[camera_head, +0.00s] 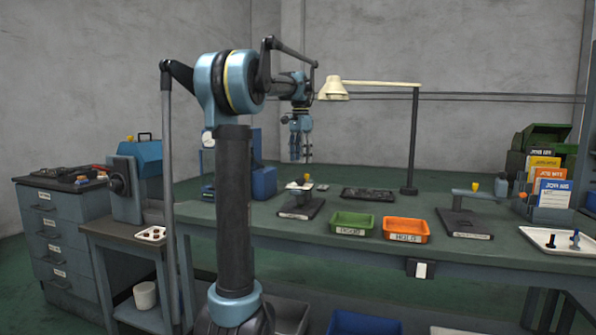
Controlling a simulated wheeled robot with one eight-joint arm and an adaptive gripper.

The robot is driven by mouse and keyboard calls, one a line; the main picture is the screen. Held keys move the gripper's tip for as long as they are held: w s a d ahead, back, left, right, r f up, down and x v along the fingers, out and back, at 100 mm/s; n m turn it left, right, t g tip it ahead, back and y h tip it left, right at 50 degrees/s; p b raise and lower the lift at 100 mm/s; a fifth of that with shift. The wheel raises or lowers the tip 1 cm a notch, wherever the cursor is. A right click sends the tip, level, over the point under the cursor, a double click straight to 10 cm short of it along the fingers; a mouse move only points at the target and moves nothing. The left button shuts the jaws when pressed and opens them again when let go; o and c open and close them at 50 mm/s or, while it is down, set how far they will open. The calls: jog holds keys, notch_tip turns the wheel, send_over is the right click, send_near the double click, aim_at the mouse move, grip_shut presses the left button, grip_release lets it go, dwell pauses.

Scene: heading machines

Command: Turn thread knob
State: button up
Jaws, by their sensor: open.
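My gripper (301,158) hangs fingers down above the workbench (365,206), with its fingers apart and nothing visible between them. Just below it stands a small fixture (300,208) on a dark base, with a pale top and a small yellow knob (308,177). The fingertips look a little above this fixture; the exact gap is hard to judge. A second fixture (466,222) to the right has a grey arm and a larger yellow knob (475,186). No readable label shows which knob is the thread knob.
A green bin (352,232) and an orange bin (407,241) stand at the bench's front edge. A lamp (413,140) rises behind them. A white tray (555,253) with small parts lies at right. A blue machine (263,181) stands left of the gripper.

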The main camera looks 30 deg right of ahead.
jog(key=shift+r, duration=2)
jog(key=s+a+f+n, duration=0.25)
jog(key=a+f, duration=0.25)
jog(key=a, duration=0.4)
jog(key=s+a+f+n+t, duration=0.15)
jog(key=a+f+n, duration=0.25)
jog(key=a, duration=0.5)
jog(key=s+a+f+n+g, duration=0.1)
jog(key=s+a+f+n, duration=0.3)
jog(key=a, duration=0.5)
jog(key=s+a+f+n, duration=0.2)
jog(key=s+a+f, duration=0.2)
jog(key=f, duration=0.4)
jog(key=s+a+f+n+t, duration=0.1)
jog(key=s+a+f+n, duration=0.2)
jog(key=f, duration=0.6)
jog(key=s+a+f+n, duration=0.2)
jog(key=s+a+f, duration=0.5)
jog(key=s+f, duration=0.1)
jog(key=shift+s+f+t, duration=0.2)
jog(key=shift+f+t, duration=0.15)
jog(key=shift+n, duration=0.25)
